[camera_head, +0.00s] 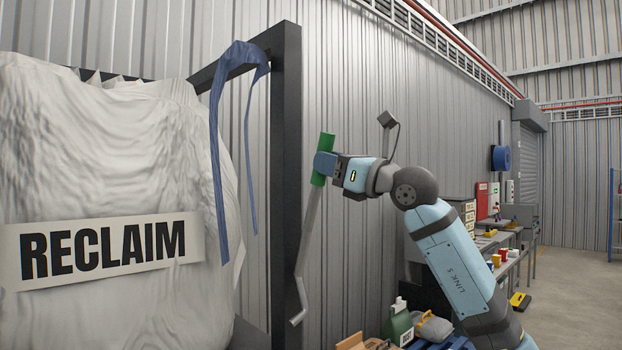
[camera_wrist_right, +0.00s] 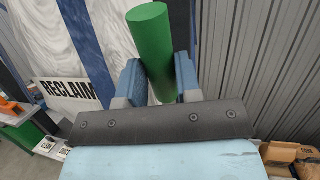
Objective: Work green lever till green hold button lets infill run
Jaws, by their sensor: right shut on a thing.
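The green lever grip (camera_head: 326,143) tops a grey bent rod (camera_head: 309,232) beside a dark post. In the right wrist view the green grip (camera_wrist_right: 151,45) stands between the two blue fingers of my right gripper (camera_wrist_right: 159,82). The rod leans, its top to the right of its hooked lower end. I see no green hold button in either view. My left gripper is not in view.
A large white bag marked RECLAIM (camera_head: 110,150) hangs at the left from a dark frame (camera_head: 286,180), with a blue strap (camera_head: 217,160) over it. A bench (camera_head: 508,262) with cups runs along the wall at right. A green jug (camera_head: 398,325) and boxes stand low near my arm.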

